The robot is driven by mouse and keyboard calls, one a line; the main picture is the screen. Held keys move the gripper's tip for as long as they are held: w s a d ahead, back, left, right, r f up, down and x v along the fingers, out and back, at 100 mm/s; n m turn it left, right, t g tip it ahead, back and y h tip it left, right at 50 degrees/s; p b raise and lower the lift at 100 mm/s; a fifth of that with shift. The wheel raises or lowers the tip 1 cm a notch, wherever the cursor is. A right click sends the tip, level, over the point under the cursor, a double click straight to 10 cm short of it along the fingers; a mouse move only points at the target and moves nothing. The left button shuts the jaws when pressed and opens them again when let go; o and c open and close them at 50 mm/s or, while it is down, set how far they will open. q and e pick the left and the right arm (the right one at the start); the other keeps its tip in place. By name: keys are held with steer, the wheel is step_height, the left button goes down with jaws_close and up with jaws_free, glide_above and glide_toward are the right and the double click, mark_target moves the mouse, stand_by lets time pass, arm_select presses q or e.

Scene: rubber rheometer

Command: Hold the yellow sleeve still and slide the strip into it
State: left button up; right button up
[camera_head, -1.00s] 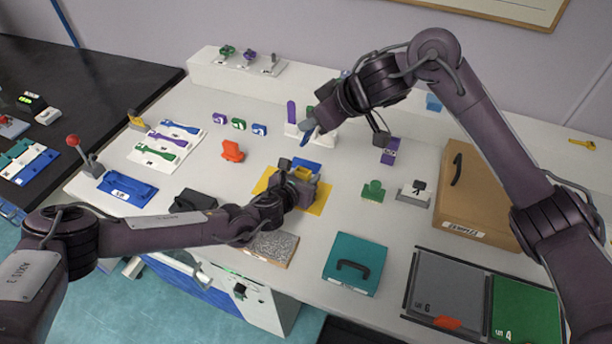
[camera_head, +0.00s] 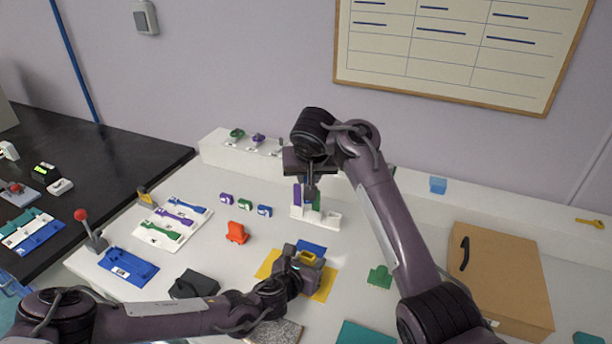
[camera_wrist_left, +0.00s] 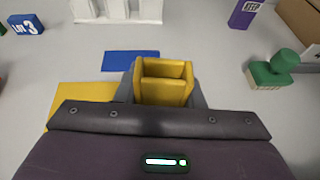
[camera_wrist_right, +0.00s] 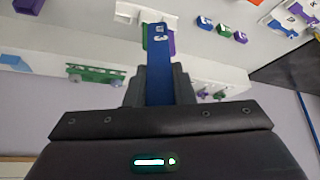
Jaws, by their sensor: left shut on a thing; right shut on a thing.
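The yellow sleeve (camera_wrist_left: 163,82) is a short hollow block, open at the top, held between the jaws of my left gripper (camera_wrist_left: 165,95). In the head view the sleeve (camera_head: 308,257) sits just above a yellow mat (camera_head: 325,284) and beside a blue patch. My right gripper (camera_wrist_right: 160,85) is shut on a blue strip (camera_wrist_right: 158,65), which sticks out past its fingertips. In the head view my right gripper (camera_head: 310,190) points down by the white stand, behind and above the sleeve. The strip and sleeve are apart.
The white stand (camera_head: 330,219) holds a purple strip (camera_head: 297,196) and a green one. An orange block (camera_head: 236,233), small labelled blocks and a green stamp (camera_head: 380,278) stand on the pale table. A brown case (camera_head: 505,275) is at the right.

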steer(key=s+f+m+g+h, duration=0.2)
steer(key=s+f+m, duration=0.4)
steer(key=s, duration=0.1)
steer(key=shift+f+h, duration=0.15)
steer(key=shift+h, duration=0.15)
steer(key=shift+s, duration=0.15)
steer(key=shift+f, duration=0.15)
steer(key=shift+f, duration=2.4)
steer(key=shift+f, duration=0.25)
